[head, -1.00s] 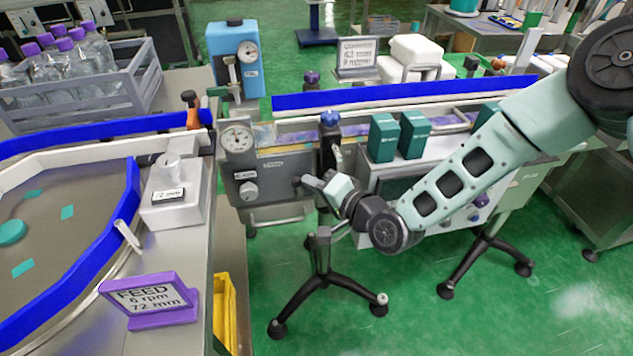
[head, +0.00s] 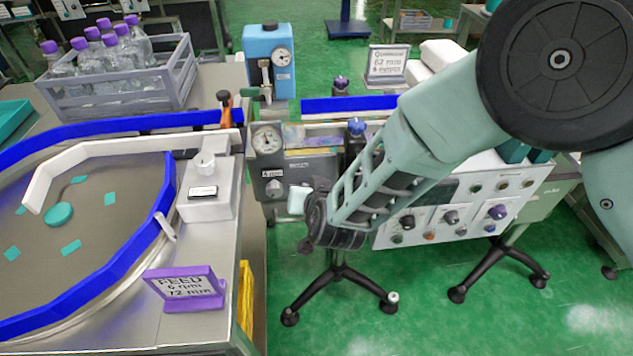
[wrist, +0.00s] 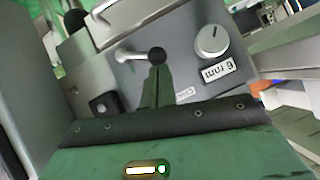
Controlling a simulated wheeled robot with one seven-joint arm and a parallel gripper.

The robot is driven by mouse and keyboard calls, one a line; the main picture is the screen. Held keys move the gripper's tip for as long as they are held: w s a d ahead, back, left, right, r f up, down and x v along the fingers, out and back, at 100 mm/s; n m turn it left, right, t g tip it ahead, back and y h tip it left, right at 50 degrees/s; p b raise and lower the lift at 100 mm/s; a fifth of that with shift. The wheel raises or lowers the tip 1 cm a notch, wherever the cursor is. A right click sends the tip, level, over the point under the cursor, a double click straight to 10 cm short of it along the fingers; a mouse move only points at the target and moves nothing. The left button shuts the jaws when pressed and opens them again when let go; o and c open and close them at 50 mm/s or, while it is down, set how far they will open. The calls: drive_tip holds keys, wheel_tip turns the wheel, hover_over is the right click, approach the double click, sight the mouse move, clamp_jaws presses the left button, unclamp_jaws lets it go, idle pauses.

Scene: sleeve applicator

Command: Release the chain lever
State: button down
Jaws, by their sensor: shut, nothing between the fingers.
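A short silver lever with a black ball knob (wrist: 157,56) sits on the grey machine front in the wrist view; I take it to be the chain lever. Its arm runs left from the ball to a pivot. My gripper (wrist: 158,76) is shut and empty, with its fingertips just below the ball in the picture. I cannot tell whether they touch it.
A round dial (wrist: 211,40) with a millimetre label is right of the lever. A metal bar handle (wrist: 104,10) is above. In the head view, the feed table (head: 110,215) with a purple sign (head: 184,288) is left, and a control panel (head: 455,215) is right.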

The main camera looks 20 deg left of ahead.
sight(274, 190)
drive_tip(key=a+f+n+h+p, duration=0.1)
drive_tip(key=s+a+f+n+t+h+p, duration=0.1)
drive_tip(key=shift+t+h, duration=0.3)
drive_tip(key=shift+s+f, duration=0.1)
drive_tip(key=shift+f, duration=0.15)
idle(0.6)
drive_tip(key=shift+r, duration=0.1)
